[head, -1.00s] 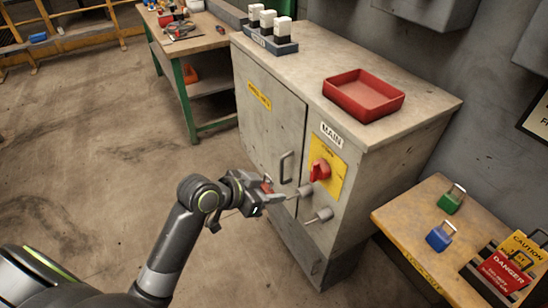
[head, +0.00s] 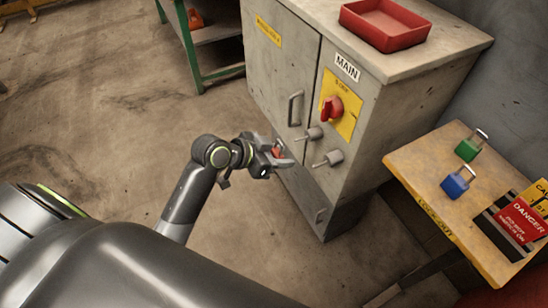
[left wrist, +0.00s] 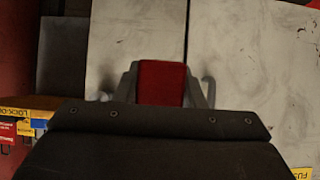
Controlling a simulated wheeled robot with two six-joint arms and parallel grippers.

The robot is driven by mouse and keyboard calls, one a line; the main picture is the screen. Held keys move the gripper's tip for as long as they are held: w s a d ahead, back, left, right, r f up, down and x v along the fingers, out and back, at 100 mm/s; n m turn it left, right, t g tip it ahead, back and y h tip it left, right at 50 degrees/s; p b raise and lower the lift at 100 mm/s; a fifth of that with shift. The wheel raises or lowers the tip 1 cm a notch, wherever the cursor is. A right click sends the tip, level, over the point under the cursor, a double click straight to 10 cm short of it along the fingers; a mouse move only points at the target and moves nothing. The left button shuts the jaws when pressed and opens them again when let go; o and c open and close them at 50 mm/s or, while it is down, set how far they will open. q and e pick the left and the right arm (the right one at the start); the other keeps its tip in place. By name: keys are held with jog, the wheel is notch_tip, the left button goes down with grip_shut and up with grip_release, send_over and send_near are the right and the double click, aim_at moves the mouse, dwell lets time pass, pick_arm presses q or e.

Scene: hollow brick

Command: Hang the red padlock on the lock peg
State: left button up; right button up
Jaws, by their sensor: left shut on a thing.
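My left gripper (head: 279,157) is shut on the red padlock (head: 277,150), in front of the grey cabinet. The padlock's red body (left wrist: 161,83) shows between the fingers in the left wrist view; its shackle cannot be made out. Two grey pegs stick out of the cabinet front below the red switch: an upper one (head: 313,133) by the door edge and a lower one (head: 333,157) to its right. I cannot tell which is the lock peg. The padlock appears left of both pegs and apart from them. My right gripper is not in view.
The cabinet (head: 283,83) has a door handle (head: 295,108) and a red rotary switch (head: 331,108) near the pegs. A red tray (head: 385,42) sits on top. A side table (head: 420,165) at right holds a green padlock (head: 468,149), a blue padlock (head: 456,184) and tags.

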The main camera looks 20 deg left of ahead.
pick_arm(q)
jog(key=w+d+f+b, duration=0.1)
jog(key=w+d+b, duration=0.1)
jog(key=w+d, duration=0.1)
jog(key=shift+w+d, duration=0.4)
jog(key=shift+w, duration=0.5)
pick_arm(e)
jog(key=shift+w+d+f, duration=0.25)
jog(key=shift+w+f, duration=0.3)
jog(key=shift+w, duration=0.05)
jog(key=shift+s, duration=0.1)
pick_arm(q)
jog(key=shift+f, duration=0.1)
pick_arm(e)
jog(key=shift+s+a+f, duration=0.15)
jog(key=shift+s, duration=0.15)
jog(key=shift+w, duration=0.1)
pick_arm(q)
jog(key=o, duration=1.1)
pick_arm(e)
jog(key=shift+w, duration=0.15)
